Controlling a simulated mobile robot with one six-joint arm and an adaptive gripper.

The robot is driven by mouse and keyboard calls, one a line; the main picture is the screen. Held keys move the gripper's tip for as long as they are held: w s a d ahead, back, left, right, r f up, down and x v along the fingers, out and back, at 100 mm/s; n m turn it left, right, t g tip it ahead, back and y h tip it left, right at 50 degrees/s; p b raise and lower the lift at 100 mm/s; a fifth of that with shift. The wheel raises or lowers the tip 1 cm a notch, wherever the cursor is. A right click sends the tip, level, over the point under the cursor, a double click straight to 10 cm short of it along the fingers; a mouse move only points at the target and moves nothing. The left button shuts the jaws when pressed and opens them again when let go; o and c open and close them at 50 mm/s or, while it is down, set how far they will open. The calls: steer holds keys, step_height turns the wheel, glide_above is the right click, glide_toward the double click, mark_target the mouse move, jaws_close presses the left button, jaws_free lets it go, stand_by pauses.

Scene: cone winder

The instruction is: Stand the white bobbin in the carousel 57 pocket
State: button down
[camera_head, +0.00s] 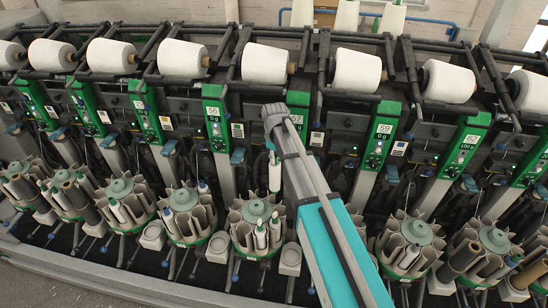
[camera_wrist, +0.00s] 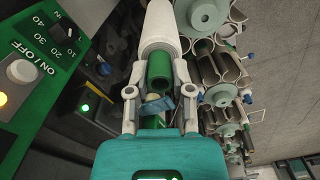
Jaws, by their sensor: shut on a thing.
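The white bobbin (camera_head: 275,173) hangs upright below my gripper (camera_head: 271,146) in the head view, above a round carousel (camera_head: 254,209) with grey pockets. That carousel holds other white bobbins. In the wrist view my gripper (camera_wrist: 160,78) is shut on the bobbin (camera_wrist: 160,28), one finger on each side of its end, where a green tube (camera_wrist: 158,68) shows. The bobbin is clear of the pockets. The green panel marked 57 (camera_head: 297,119) is partly behind my arm. Pocket interiors and the bobbin's far end are hard to see.
Neighbouring carousels (camera_head: 187,199) (camera_head: 410,234) stand close on both sides, several with tubes or bobbins. Large white cones (camera_head: 265,63) line the top. A control panel (camera_wrist: 38,65) is close left in the wrist view.

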mark_target(275, 166)
steer(key=shift+f, duration=0.15)
steer(key=shift+f+b, duration=2.15)
steer(key=shift+b, duration=0.1)
steer(key=shift+f, duration=0.1)
steer(key=shift+f+b, duration=2.15)
steer(key=shift+b, duration=0.1)
steer(key=shift+f+b, duration=2.25)
